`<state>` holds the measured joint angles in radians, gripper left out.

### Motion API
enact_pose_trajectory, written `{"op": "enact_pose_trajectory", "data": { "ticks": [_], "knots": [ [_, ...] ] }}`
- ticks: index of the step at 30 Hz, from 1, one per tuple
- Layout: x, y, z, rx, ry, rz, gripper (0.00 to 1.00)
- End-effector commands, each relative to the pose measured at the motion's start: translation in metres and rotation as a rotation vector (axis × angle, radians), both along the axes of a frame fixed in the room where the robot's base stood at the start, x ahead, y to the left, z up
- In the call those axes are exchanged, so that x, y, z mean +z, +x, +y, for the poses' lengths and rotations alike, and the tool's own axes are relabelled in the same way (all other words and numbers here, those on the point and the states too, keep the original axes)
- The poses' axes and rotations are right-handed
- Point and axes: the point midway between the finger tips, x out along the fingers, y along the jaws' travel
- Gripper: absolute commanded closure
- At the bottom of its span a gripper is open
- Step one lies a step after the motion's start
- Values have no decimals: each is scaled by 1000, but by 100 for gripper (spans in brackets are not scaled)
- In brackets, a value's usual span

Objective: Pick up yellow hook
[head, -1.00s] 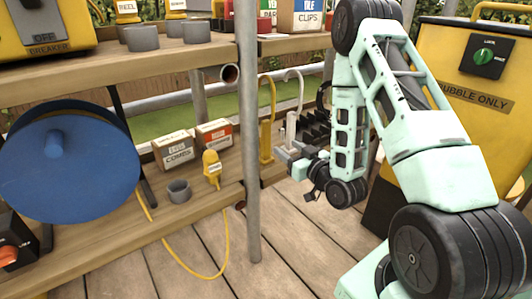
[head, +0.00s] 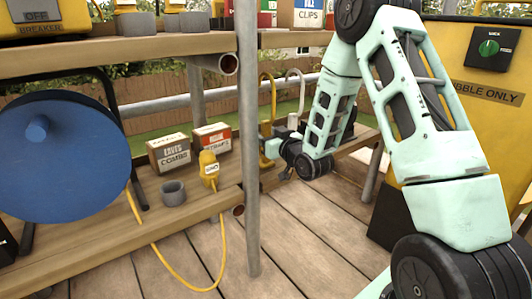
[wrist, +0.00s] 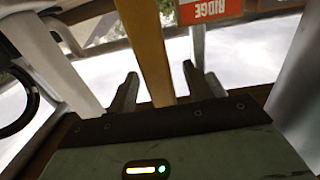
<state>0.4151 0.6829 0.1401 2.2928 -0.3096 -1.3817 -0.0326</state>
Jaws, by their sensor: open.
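The yellow hook (head: 266,98) stands upright at the right end of the lower shelf, its curved top toward the upper shelf. In the wrist view, its yellow shaft (wrist: 147,45) runs between the two grey fingers of my gripper (wrist: 165,90). The fingers are apart, with a gap visible on the right side of the shaft. In the head view, my gripper (head: 274,148) is at the lower part of the hook, and my wrist partly hides that area.
A white hook (head: 295,88) stands just right of the yellow one. A grey pole (head: 248,200) rises close on the left. Two boxes (head: 170,153), a yellow plug (head: 209,168) and a grey cup (head: 173,193) sit on the lower shelf (head: 110,235). The upper shelf is overhead.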

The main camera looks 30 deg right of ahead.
Motion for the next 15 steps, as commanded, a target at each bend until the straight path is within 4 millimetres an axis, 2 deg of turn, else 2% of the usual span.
{"op": "enact_pose_trajectory", "data": {
  "ticks": [4,12,13,15],
  "knots": [
    [-2,17,0,0,0,-2,49],
    [0,21,0,0,0,0,49],
    [0,21,0,0,0,0,52],
    [0,21,0,0,0,0,71]
  ]
}}
